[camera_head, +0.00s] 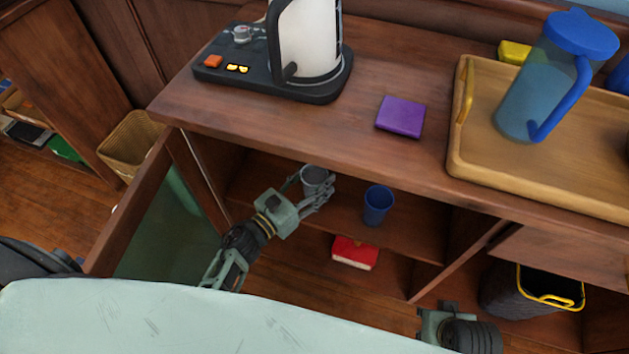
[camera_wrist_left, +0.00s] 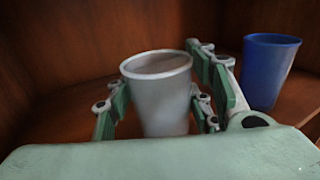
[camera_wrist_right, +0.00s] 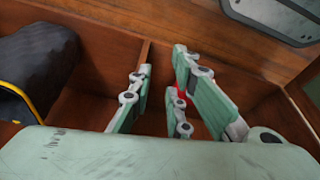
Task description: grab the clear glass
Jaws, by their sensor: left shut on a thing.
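The clear glass (camera_head: 316,180) looks like a pale grey, see-through cup. It stands upright in the open cabinet, on the inner shelf. My left gripper (camera_head: 318,188) has its fingers on both sides of the glass and is shut on it. In the left wrist view the glass (camera_wrist_left: 160,95) sits between the green fingers. My right gripper (camera_wrist_right: 160,95) has its fingers apart, with nothing between them, in front of the lower cabinet. In the head view only part of the right gripper shows, at the bottom edge.
A blue cup (camera_head: 377,205) stands right of the glass, close to my left fingers. A red box (camera_head: 354,252) lies lower down. The open cabinet door (camera_head: 150,215) is left of my left arm. The countertop (camera_head: 400,65) overhangs the shelf. A dark basket (camera_head: 515,300) is at right.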

